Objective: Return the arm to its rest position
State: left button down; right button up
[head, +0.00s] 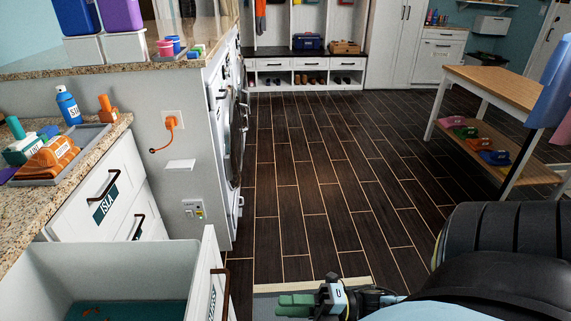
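My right arm (490,255) comes in from the lower right, with large dark ribbed links. My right gripper (294,306) is at the bottom middle, above a pale mat. Its two green fingers point left and lie side by side with no gap visible between them. Nothing shows between the fingers. It is to the right of an open white drawer (212,272), apart from the drawer's front and handle. My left gripper and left arm are not in view.
The open drawer juts out at the lower left, with a teal bottom and a small orange item. Above it, a counter (85,165) holds a tray (92,134), bottles and an orange pack. A wooden table (505,88) stands at the right. The dark floor (315,190) between is clear.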

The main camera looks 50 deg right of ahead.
dwell(0.3)
jog(key=s+d+f+m+g+h, duration=0.1)
jog(key=d+f+m+h, duration=0.2)
jog(key=f+m+h, duration=0.65)
jog(key=s+d+f+m+g+h, duration=0.1)
jog(key=d+f+m+g+h, duration=0.25)
jog(key=f, duration=1.05)
jog(key=s+a+f+m+g+h, duration=0.1)
jog(key=s+f+m+g, duration=0.3)
jog(key=s+f, duration=0.3)
jog(key=s+a+f+m+g+h, duration=0.1)
jog(key=s+f+m+g, duration=0.3)
jog(key=s, duration=0.9)
notch_tip(320, 180, down, 4)
jog(key=a+m, duration=0.1)
jog(key=m, duration=0.2)
jog(key=shift+s+a+f+h, duration=0.15)
jog(key=shift+s+a+h, duration=0.15)
jog(key=shift+s, duration=0.05)
jog(key=shift+w+g, duration=0.15)
jog(key=shift+g, duration=0.1)
